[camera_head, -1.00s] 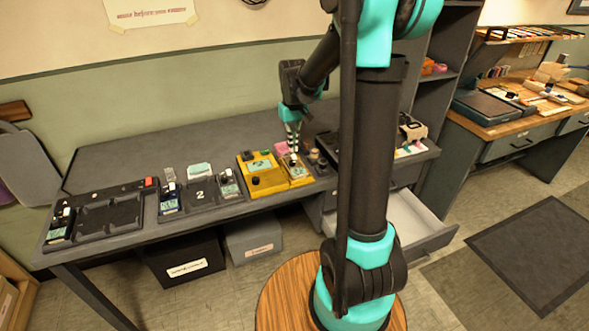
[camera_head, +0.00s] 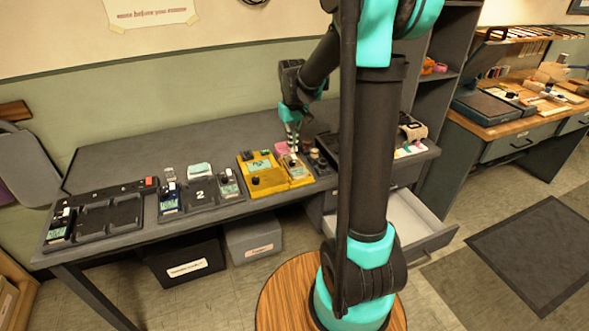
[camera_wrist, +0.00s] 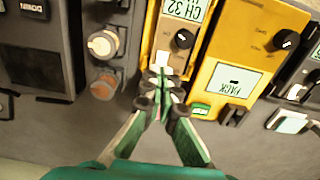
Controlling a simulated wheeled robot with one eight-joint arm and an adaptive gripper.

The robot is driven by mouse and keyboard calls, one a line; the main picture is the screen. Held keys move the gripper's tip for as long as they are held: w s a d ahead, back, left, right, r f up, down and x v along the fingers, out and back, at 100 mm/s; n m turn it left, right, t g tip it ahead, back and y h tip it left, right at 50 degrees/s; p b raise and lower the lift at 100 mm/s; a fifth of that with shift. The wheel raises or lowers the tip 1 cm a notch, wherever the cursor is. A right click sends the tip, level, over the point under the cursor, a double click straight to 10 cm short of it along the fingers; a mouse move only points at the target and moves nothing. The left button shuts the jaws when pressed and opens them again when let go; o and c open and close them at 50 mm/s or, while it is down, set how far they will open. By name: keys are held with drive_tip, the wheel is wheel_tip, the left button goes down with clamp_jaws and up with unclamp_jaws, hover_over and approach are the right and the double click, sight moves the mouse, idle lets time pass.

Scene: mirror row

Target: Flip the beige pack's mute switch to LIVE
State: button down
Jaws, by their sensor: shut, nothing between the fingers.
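The beige pack (camera_wrist: 172,45) sits in the yellow station, with a "CH 32" display (camera_wrist: 185,8) and a black knob (camera_wrist: 184,38). It also shows small in the head view (camera_head: 296,171), below my gripper (camera_head: 294,150). In the wrist view my gripper (camera_wrist: 160,84) is shut and empty, its tips at the pack's near end. A small pale part (camera_wrist: 162,58), perhaps the mute switch, shows just beyond the tips. The fingers partly cover that end, so the switch's position and any contact cannot be told.
The yellow station (camera_wrist: 236,60) has a "PACK" screen, a knob and a green label. A dark unit with two round plugs (camera_wrist: 103,44) stands close on the left. Another dark pack (camera_wrist: 300,85) lies to the right. An open drawer (camera_head: 415,222) juts out below the desk.

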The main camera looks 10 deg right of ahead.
drive_tip(key=shift+f, duration=1)
idle(0.5)
drive_tip(key=shift+r, duration=3.55)
